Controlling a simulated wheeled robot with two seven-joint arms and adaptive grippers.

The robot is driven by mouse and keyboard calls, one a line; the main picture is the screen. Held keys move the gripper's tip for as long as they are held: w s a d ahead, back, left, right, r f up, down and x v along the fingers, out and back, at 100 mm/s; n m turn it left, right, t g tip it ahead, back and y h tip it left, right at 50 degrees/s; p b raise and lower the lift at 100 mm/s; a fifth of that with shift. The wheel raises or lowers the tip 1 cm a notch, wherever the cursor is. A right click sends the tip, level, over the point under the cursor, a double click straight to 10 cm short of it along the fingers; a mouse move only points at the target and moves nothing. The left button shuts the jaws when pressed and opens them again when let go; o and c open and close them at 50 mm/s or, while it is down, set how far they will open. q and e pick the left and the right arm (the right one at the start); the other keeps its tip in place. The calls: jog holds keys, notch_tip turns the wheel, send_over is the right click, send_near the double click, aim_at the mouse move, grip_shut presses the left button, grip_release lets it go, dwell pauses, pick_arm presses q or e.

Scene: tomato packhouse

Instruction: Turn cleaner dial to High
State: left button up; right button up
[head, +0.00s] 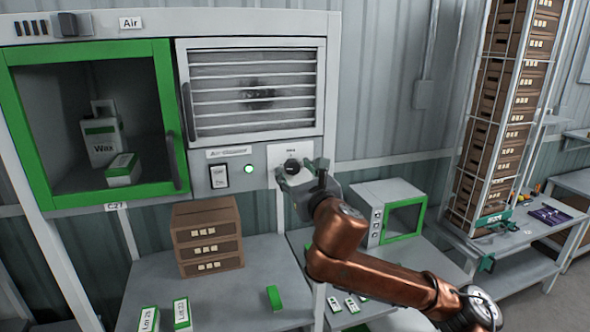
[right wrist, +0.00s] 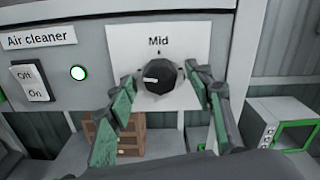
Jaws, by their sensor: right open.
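The air cleaner's black round dial (right wrist: 161,77) sits on a white plate (right wrist: 190,40) marked "Mid" above it. A pale pointer line on the dial's face points left. Other markings on the plate are not legible or are hidden. The dial also shows in the head view (head: 291,166), partly behind my gripper. My right gripper (head: 298,178) is open in front of the panel. In the right wrist view its green-padded fingers (right wrist: 160,84) stand on either side of the dial; I cannot tell whether they touch it. My left gripper is in neither view.
An Off/On rocker switch (right wrist: 34,82) and a lit green lamp (right wrist: 78,73) are left of the dial. A louvred vent (head: 252,90) is above. Brown drawers (head: 207,237) stand on the bench below, and a small green-framed cabinet (head: 388,213) stands to the right.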

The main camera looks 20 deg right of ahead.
jog(key=shift+w, duration=0.25)
jog(key=shift+c, duration=0.3)
jog(key=c, duration=1.1)
